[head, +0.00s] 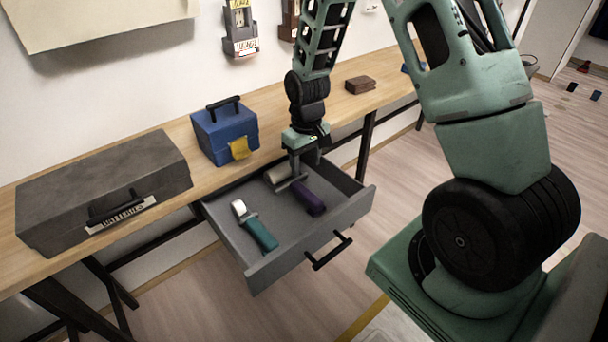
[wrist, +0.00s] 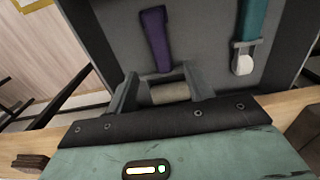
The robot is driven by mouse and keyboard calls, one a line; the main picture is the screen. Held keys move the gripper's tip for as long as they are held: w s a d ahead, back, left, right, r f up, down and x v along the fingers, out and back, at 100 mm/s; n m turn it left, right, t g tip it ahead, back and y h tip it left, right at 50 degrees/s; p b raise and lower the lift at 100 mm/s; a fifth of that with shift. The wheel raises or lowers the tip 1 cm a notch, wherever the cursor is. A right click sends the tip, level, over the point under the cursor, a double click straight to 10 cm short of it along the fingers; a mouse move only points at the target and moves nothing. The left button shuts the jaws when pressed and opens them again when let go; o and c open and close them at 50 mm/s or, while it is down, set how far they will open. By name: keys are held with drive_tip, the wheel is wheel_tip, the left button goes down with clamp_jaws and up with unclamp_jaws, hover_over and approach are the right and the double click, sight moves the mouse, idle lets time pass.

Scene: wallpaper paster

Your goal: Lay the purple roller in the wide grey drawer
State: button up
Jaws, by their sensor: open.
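The purple roller (head: 309,199) lies in the open wide grey drawer (head: 290,226), its handle pointing toward the drawer's front. My gripper (head: 290,182) is low inside the drawer, at the roller's head end. In the wrist view the purple handle (wrist: 155,38) rests on the drawer floor (wrist: 205,45). The roller's pale head shows between the two fingers of my gripper (wrist: 163,82). The fingers are apart; I cannot tell whether either touches the roller.
A teal-handled roller (head: 258,231) lies in the drawer's left part. On the wooden worktop stand a grey case (head: 100,185), a blue box (head: 224,132) with a yellow cloth, and brown blocks (head: 360,84). The drawer's front has a black handle (head: 329,251).

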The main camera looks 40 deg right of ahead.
drive_tip(key=s+a+r+n, duration=0.25)
drive_tip(key=a+r, duration=0.35)
drive_tip(key=a, duration=0.4)
drive_tip(key=s+a+r+n, duration=0.1)
drive_tip(key=s+a+r, duration=0.2)
drive_tip(key=s, duration=0.4)
drive_tip(key=s+a+r+n, duration=0.2)
drive_tip(key=s+a+r, duration=0.2)
drive_tip(key=s+a, duration=0.2)
drive_tip(key=s+a+r+n, duration=0.1)
drive_tip(key=s+a+r, duration=0.2)
drive_tip(key=s+a, duration=0.2)
drive_tip(key=s, duration=0.3)
drive_tip(key=shift+s+a+r+n+y, duration=0.15)
drive_tip(key=shift+s+r+n+y, duration=0.15)
drive_tip(key=shift+s+n, duration=0.05)
drive_tip(key=shift+r, duration=0.1)
wheel_tip(320, 180, up, 4)
drive_tip(key=p, duration=0.4)
